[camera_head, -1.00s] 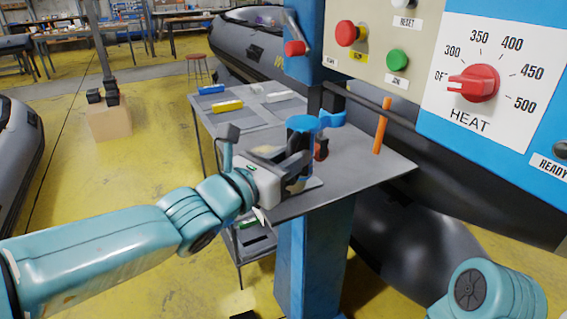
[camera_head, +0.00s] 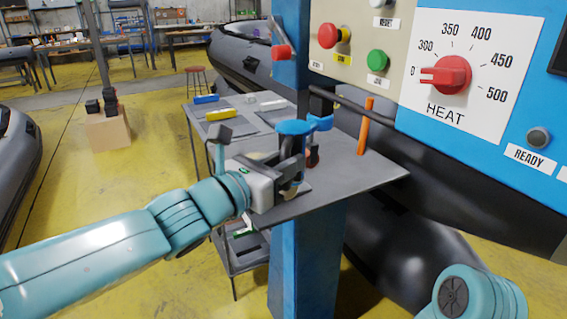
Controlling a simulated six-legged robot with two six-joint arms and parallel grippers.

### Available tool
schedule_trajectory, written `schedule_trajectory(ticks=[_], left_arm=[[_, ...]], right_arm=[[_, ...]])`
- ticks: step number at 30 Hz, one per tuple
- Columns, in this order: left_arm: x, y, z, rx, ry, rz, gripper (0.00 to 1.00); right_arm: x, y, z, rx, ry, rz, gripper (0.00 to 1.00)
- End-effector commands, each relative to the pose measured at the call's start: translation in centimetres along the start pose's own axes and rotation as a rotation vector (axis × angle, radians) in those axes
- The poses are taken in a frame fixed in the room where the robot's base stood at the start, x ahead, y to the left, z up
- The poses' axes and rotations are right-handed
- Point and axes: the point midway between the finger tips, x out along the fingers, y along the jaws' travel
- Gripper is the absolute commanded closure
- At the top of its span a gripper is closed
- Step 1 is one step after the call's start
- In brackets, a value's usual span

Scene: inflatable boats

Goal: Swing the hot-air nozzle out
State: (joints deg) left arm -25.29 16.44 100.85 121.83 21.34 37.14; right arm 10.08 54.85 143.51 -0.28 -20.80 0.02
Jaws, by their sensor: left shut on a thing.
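My left gripper (camera_head: 288,168) reaches in from the left over the grey worktable. Its dark fingers are shut around a part under a round blue cap (camera_head: 295,128). A blue piece (camera_head: 320,122) reaches from beside the cap towards the machine. I take this blue-capped assembly to be the hot-air nozzle, but its tip is hidden behind the fingers. A small red part (camera_head: 312,156) shows just right of the fingers. Of my right arm only a teal joint (camera_head: 468,296) shows at the lower right; its gripper is out of view.
The grey worktable (camera_head: 352,178) carries a yellow block (camera_head: 220,113), a blue block (camera_head: 206,99) and an upright orange rod (camera_head: 364,126). The control panel (camera_head: 470,60) with its red heat dial (camera_head: 446,75) stands close at right. A blue post (camera_head: 305,255) stands below.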

Motion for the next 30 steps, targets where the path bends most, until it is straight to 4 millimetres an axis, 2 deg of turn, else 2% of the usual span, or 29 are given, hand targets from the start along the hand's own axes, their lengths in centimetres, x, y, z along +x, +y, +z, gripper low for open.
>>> schedule_trajectory(ticks=[1,5,6,7,8,25,30], left_arm=[[-0.1,-0.3,1.2,0.004,-0.027,-0.009,1.0],[-0.1,-0.3,1.2,0.004,-0.028,-0.008,1.0],[-0.1,-0.3,1.2,0.004,-0.028,-0.008,0.73],[-0.1,-0.4,1.3,0.004,-0.028,-0.008,0.63],[-0.1,-0.4,1.3,0.004,-0.028,-0.007,0.59],[-0.2,-0.2,1.2,0.005,-0.028,-0.002,0.59],[-1.9,-0.1,1.2,0.005,-0.028,0.0,0.59]], right_arm=[[-0.1,0.0,0.0,0.0,0.0,0.0,0.57],[-0.1,0.0,0.0,0.0,0.0,0.0,0.57],[-0.1,0.0,0.0,0.0,0.0,0.0,0.57],[-0.1,0.0,0.0,0.0,0.0,0.0,0.57],[-0.1,0.0,0.0,0.0,0.0,0.0,0.57],[-0.1,0.0,0.0,0.0,0.0,0.0,0.57],[0.1,0.0,0.0,0.0,0.0,0.0,0.57]])
